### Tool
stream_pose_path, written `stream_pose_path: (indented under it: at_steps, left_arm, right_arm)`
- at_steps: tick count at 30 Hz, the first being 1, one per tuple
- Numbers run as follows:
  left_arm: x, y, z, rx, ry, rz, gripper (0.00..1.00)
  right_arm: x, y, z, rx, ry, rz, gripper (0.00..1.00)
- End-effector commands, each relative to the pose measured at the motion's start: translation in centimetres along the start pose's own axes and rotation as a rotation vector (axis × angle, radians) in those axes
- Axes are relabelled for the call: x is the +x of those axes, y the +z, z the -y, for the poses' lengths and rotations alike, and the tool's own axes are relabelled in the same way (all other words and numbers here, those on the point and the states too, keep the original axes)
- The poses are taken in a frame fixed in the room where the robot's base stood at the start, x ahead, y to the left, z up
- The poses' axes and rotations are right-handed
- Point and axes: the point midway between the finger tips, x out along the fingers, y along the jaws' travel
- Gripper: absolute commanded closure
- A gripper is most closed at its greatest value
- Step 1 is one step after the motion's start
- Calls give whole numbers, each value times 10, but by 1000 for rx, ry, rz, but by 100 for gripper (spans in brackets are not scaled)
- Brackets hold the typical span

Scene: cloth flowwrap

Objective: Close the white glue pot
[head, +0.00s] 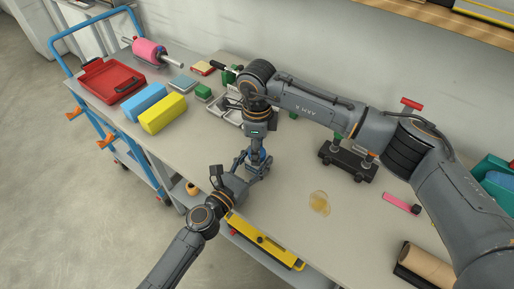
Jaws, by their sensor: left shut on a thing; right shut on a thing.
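My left gripper (243,168) comes in from the lower left and my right gripper (259,165) comes down from above. They meet close together over the middle of the table. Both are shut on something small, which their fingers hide. I cannot make out the white glue pot or its lid; they may be hidden between the two grippers. I cannot tell which part each gripper holds.
A yellow bar (264,242) lies along the front edge, with an amber patch (320,203) to its right. A black device (348,160) stands behind. Yellow (162,113) and blue (144,101) blocks and a red tray (110,82) are at left.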

Motion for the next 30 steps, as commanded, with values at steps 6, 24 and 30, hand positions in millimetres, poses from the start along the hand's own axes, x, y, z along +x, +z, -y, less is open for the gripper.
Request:
stream_pose_path:
  at_steps: [6,24,30]
  left_arm:
    - [0,0,0,0,0,0,100]
    - [0,0,0,0,0,0,100]
    - [0,0,0,0,0,0,100]
  right_arm:
    - [0,0,0,178,0,0,95]
    - [-7,0,1,174,-1,1,35]
    - [-33,0,1,175,-4,2,35]
